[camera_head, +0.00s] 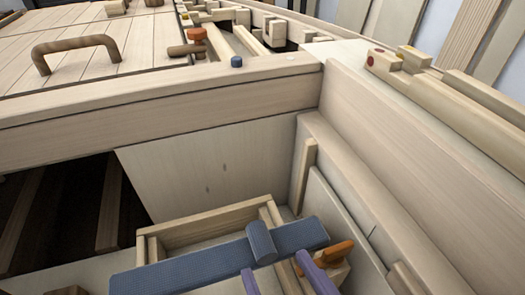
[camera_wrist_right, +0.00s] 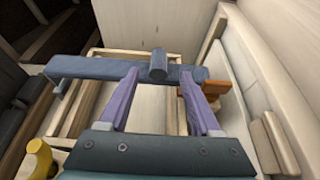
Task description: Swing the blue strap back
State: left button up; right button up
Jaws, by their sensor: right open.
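The blue strap (camera_head: 190,270) is a flat bar lying across a shallow wooden frame (camera_head: 205,222) low in the hull. A short blue cylinder (camera_head: 261,243) stands up from it. In the right wrist view the strap (camera_wrist_right: 95,67) runs left to right, with the cylinder (camera_wrist_right: 158,62) near the top middle. My right gripper (camera_head: 276,266) has two purple fingers, apart and empty. In the wrist view the gripper (camera_wrist_right: 160,78) has its fingertips at the strap's near edge, one on each side of the cylinder; contact cannot be told. My left gripper is not in view.
An orange-brown piece (camera_head: 338,253) sits at the strap's right end, close to my right finger. A pale hull wall (camera_head: 400,150) rises on the right and a thick beam (camera_head: 160,110) crosses behind. A dark opening (camera_head: 60,205) lies left. A yellow thing (camera_wrist_right: 38,160) shows lower left.

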aim_at(269, 256)
jog(key=x, duration=0.5)
jog(key=shift+w+a+f+b, duration=0.1)
jog(key=shift+w+a+b, duration=0.1)
jog(key=shift+b, duration=0.15)
grip_shut()
dwell(1.1)
